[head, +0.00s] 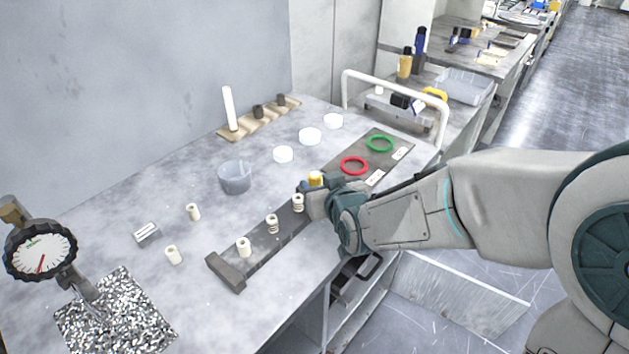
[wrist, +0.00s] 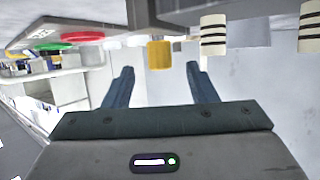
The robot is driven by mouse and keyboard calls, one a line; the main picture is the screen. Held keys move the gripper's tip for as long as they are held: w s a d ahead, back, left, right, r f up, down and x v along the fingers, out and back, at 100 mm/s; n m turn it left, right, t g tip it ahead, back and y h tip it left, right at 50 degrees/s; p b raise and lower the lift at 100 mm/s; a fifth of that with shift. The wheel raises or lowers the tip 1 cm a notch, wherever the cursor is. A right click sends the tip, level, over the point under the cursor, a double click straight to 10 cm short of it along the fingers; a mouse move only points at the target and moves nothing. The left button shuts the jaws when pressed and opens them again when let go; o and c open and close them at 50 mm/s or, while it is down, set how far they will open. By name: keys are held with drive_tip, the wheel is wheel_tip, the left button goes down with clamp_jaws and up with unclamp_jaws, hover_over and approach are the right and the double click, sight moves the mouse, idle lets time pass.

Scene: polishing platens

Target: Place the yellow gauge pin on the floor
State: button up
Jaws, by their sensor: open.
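The yellow gauge pin (head: 315,178) stands at the far end of a row of pins along a dark bar (head: 258,258) on the grey bench. My gripper (head: 312,192) is right beside it and partly hides it in the head view. In the wrist view the yellow pin (wrist: 159,55) shows between the tips of the two spread fingers (wrist: 160,72), with a gap on both sides. The gripper is open and holds nothing. The floor (head: 470,290) shows at the lower right, beyond the bench edge.
White pins with dark bands (head: 272,224) stand close by on the bar. A red ring (head: 354,166) and a green ring (head: 380,144) lie on a dark plate behind my gripper.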

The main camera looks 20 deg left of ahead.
sight(317, 179)
drive_tip(key=x, duration=0.5)
drive_tip(key=c, duration=1.1)
clamp_jaws()
drive_tip(key=shift+r, duration=0.1)
